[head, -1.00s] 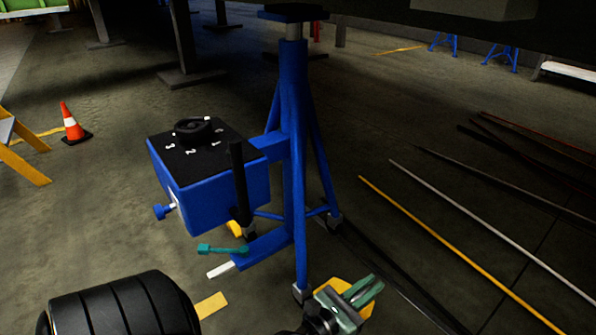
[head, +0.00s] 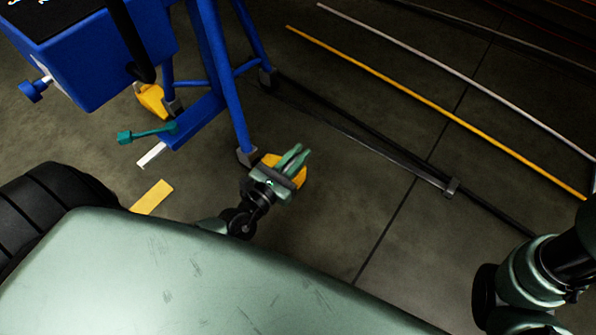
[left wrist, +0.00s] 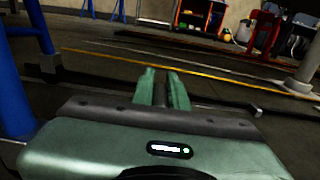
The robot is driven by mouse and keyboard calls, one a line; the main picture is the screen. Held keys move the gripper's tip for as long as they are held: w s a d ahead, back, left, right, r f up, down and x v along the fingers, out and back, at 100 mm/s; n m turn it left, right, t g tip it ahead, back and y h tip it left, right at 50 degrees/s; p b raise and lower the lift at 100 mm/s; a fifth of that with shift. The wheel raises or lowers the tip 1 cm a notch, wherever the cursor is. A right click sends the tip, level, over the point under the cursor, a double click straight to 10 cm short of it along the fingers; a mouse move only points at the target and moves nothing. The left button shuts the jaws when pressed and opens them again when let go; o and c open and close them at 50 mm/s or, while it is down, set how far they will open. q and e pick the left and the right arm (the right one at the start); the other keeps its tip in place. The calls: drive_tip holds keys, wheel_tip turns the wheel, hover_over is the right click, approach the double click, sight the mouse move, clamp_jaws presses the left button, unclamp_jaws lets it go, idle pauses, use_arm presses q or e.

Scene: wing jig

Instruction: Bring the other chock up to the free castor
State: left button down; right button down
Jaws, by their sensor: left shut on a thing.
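A blue stand (head: 228,95) has castors at its feet. One yellow chock (head: 150,98) lies by the far-left castor (head: 173,107). The other yellow chock (head: 299,177) is between the fingers of my left gripper (head: 293,160), which is shut on it. This chock is just right of the near castor (head: 246,156); I cannot tell whether they touch. Another castor (head: 268,77) stands farther back with no chock seen at it. In the left wrist view the gripper fingers (left wrist: 163,90) show, but the held chock is hidden. My right gripper is out of view.
A teal-handled lever (head: 148,133) sticks out from the stand's base. A black tire (head: 50,205) is at left. A dark rail (head: 370,150) and a yellow strip (head: 430,105) lie on the floor at right. Bare floor lies between the rail and my body.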

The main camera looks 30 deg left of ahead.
use_arm(q)
wheel_tip(320, 180, down, 6)
drive_tip(key=b, duration=0.3)
drive_tip(key=shift+w+r+b, duration=0.1)
drive_tip(key=shift+b, duration=0.3)
drive_tip(key=shift+r, duration=0.1)
drive_tip(key=c, duration=1.4)
unclamp_jaws()
drive_tip(key=shift+f, duration=0.25)
